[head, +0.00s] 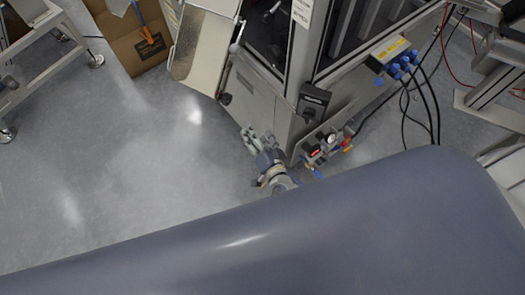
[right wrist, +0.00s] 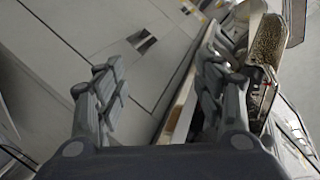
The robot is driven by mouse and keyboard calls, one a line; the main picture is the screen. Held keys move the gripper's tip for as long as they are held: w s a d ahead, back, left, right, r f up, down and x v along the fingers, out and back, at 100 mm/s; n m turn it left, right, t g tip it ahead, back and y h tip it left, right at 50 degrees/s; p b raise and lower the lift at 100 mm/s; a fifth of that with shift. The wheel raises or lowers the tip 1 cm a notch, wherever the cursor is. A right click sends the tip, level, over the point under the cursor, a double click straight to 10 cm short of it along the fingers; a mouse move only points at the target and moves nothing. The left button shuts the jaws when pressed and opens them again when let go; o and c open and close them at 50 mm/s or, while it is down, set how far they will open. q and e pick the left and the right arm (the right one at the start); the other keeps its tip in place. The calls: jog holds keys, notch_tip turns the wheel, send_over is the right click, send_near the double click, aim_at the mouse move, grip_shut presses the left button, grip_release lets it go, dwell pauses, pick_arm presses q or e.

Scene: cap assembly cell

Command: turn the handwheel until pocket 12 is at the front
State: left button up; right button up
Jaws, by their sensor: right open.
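My right gripper (head: 257,139) is in the head view, low beside the front corner of the grey machine cabinet (head: 252,98). In the right wrist view its two fingers (right wrist: 160,90) stand wide apart, with no object held between them. A small dark round part (head: 225,98) sticks out at the cabinet's left edge; I cannot tell whether it belongs to the handwheel. No handwheel or pocket numbers can be made out in either view. My left gripper is not in view.
A sloping metal chute (head: 202,50) juts from the machine's left side. A black switch box (head: 313,101) and air fittings with a gauge (head: 328,142) sit right of my gripper. Cables (head: 428,105) hang at the right. Open floor (head: 110,150) lies left.

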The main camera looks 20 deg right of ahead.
jog(key=s+f+n+g+p, duration=0.1)
jog(key=s+f+n+g, duration=0.1)
jog(key=s+f, duration=0.2)
notch_tip(320, 180, down, 2)
jog(key=shift+f+n+y, duration=0.1)
jog(key=shift+n+y, duration=0.3)
jog(key=shift+d, duration=0.1)
